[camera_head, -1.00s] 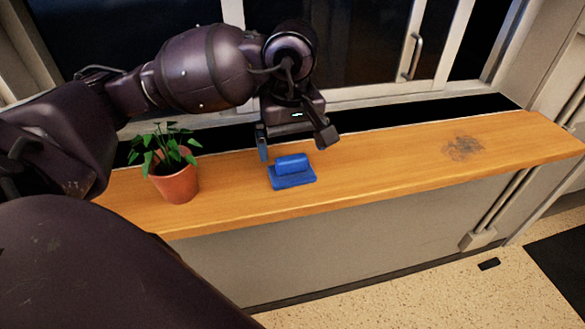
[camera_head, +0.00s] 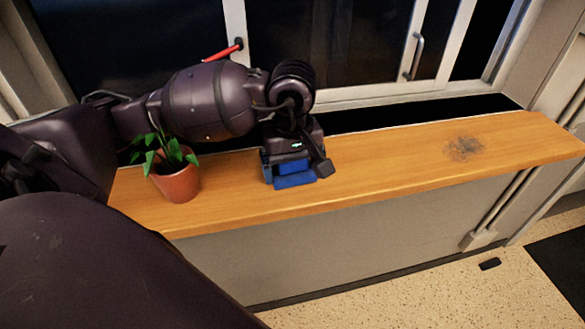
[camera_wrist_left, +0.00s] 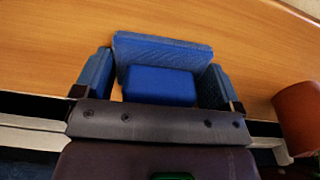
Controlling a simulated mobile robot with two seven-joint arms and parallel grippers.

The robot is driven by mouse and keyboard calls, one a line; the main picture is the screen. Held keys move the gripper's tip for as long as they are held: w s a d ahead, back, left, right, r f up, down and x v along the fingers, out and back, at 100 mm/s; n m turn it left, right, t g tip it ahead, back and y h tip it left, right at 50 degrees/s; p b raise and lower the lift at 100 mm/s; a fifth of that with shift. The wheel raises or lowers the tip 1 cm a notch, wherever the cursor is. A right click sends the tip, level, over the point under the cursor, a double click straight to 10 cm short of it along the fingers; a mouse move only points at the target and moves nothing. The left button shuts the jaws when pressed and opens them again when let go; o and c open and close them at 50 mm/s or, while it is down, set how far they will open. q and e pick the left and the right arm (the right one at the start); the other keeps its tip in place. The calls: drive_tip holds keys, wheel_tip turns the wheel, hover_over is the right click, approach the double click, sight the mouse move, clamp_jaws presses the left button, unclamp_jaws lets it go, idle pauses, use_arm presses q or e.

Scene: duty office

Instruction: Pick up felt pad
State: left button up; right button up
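The felt pad (camera_head: 295,181) is a blue flat base with a raised blue block on top, lying on the wooden counter. In the left wrist view the felt pad (camera_wrist_left: 160,86) shows with its block between my fingers. My left gripper (camera_head: 294,173) is open and pointing down over it, with one finger on each side of the block. In the left wrist view the gripper (camera_wrist_left: 156,84) shows a small gap at the block's left side; contact on the right side is unclear. The gripper hides part of the pad in the head view. My right gripper is not in view.
A potted plant (camera_head: 175,182) stands on the counter (camera_head: 385,165) left of the pad, close to my left arm. A dark smudge (camera_head: 463,149) marks the counter's right part, which is otherwise clear. A window (camera_head: 335,50) with a red handle (camera_head: 222,53) is behind.

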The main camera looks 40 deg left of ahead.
use_arm(q)
drive_tip(key=shift+c, duration=0.8)
wheel_tip(320, 180, up, 10)
drive_tip(key=shift+o, duration=1.3)
drive_tip(key=shift+c, duration=0.8)
